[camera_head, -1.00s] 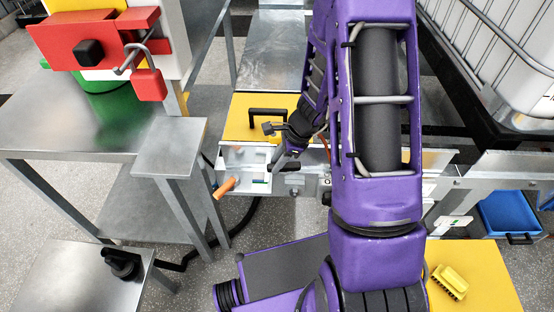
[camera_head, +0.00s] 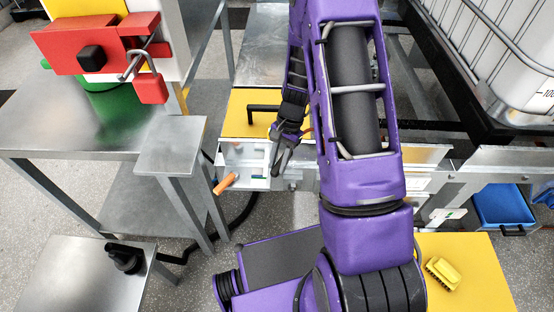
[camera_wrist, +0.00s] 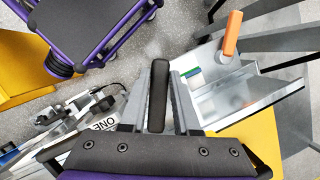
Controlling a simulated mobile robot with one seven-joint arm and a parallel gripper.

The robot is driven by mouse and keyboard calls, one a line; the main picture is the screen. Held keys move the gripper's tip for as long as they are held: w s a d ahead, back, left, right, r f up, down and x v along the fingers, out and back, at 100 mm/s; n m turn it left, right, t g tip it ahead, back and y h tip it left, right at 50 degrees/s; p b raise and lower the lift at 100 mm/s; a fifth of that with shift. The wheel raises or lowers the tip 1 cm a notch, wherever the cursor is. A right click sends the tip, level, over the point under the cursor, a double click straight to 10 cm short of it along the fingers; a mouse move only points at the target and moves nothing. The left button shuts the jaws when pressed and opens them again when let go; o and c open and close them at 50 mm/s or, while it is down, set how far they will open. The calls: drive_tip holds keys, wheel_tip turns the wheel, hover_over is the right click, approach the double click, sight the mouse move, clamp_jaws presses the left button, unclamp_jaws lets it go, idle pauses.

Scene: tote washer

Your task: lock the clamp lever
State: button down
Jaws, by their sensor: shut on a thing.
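A black rounded bar (camera_wrist: 158,88) stands between the two grey fingers of my gripper (camera_wrist: 163,92) in the wrist view. It looks like the grip of the clamp lever, and my gripper is shut on it. The bar's lower end is hidden by the gripper body. In the head view, my gripper (camera_head: 281,162) is low over the metal rail section in front of the yellow panel. The lever's joint and the clamp itself are hard to make out there.
An orange handle (camera_head: 225,184) sticks out left of the gripper; it also shows in the wrist view (camera_wrist: 232,33). A yellow panel (camera_head: 240,124) with a black handle (camera_head: 264,108) lies behind. A steel table (camera_head: 90,135) stands left. A blue bin (camera_head: 504,206) is at right.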

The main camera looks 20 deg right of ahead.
drive_tip(key=shift+s+d+n+g+h, duration=0.15)
drive_tip(key=shift+n+g+h, duration=0.25)
drive_tip(key=shift+n, duration=1.1)
drive_tip(key=c, duration=0.6)
unclamp_jaws()
drive_tip(key=shift+c, duration=0.2)
drive_tip(key=p+v, duration=0.2)
drive_tip(key=v, duration=1.5)
drive_tip(key=shift+r, duration=0.2)
